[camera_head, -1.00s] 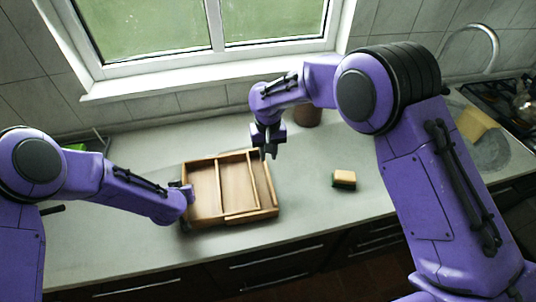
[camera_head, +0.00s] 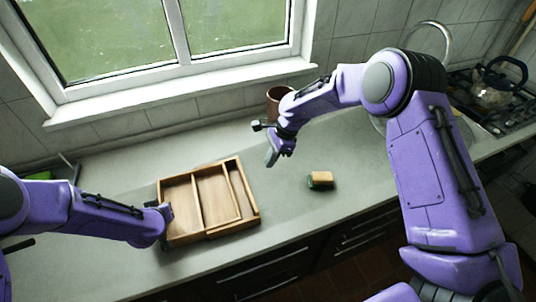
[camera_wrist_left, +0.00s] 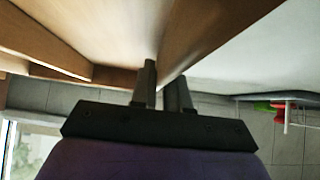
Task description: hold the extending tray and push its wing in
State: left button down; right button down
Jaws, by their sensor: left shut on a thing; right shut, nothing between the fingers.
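The wooden extending tray (camera_head: 184,238) lies on the counter, left of the middle in the head view. It has several compartments, and its wing (camera_head: 249,203) is the narrow section on the right side. My left gripper (camera_head: 166,214) is shut on the tray's left wall; the left wrist view shows its fingers (camera_wrist_left: 165,88) on either side of the wooden wall (camera_wrist_left: 205,38). My right gripper (camera_head: 272,158) is shut and empty. It hangs above the counter to the right of the tray's far right corner, apart from the tray.
A yellow and green sponge (camera_head: 321,180) lies on the counter right of the tray. A brown pot (camera_head: 277,100) stands behind my right gripper near the window sill. A kettle (camera_head: 497,85) sits on the stove at the far right. Counter between tray and sponge is clear.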

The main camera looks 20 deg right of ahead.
jog(key=x, duration=0.4)
jog(key=shift+f, duration=0.1)
jog(key=a, duration=0.3)
jog(key=shift+w+a+f, duration=0.1)
jog(key=shift+a+f, duration=0.1)
jog(key=shift+f, duration=0.2)
jog(key=shift+a, duration=0.5)
send_over(242, 191)
jog(key=shift+w+a, duration=0.1)
